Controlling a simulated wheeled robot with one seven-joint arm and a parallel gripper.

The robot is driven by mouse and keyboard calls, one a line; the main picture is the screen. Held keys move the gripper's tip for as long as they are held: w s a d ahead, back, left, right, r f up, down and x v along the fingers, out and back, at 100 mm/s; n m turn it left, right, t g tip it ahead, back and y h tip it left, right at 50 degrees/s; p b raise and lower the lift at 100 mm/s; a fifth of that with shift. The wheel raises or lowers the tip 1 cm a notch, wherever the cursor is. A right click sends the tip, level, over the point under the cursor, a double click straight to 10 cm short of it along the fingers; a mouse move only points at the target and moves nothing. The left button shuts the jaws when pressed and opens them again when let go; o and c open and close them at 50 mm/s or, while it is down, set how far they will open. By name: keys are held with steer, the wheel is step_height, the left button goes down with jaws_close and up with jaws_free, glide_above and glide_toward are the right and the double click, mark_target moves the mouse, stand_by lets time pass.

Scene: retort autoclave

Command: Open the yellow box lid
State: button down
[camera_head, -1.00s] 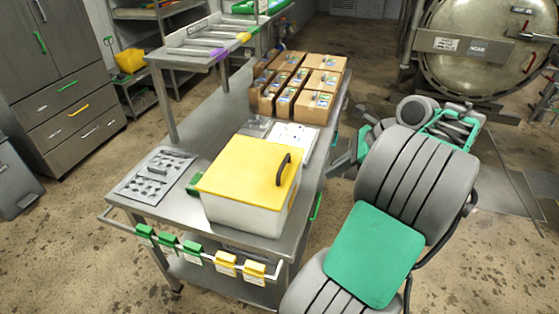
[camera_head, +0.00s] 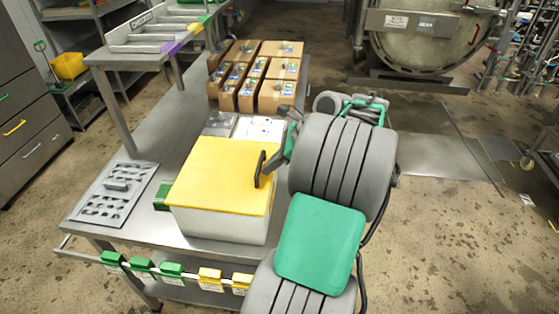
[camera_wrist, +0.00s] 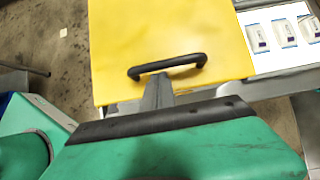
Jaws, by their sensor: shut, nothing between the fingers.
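The box is white with a flat yellow lid (camera_head: 213,172) and stands on the steel table; the lid is shut. A black bar handle (camera_head: 261,169) stands up near the lid's right edge. In the wrist view the yellow lid (camera_wrist: 165,30) fills the upper middle, with the black handle (camera_wrist: 168,65) along its near edge. My gripper (camera_wrist: 158,82) is shut and empty, its grey fingertips just at the near side of the handle's middle. I cannot tell whether they touch it. In the head view my arm reaches in from the right, and its end is partly hidden behind its own links.
Several cardboard boxes (camera_head: 275,95) stand behind the yellow-lidded box. A perforated metal plate (camera_head: 113,195) lies on the table at left. Green and yellow tags hang from the front rail (camera_head: 190,286). A round retort door (camera_head: 430,30) is at back right.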

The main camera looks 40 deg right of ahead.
steer(key=shift+w+a+f, duration=0.1)
steer(key=shift+w+f, duration=0.05)
steer(key=shift+f, duration=0.1)
steer(key=shift+r, duration=0.15)
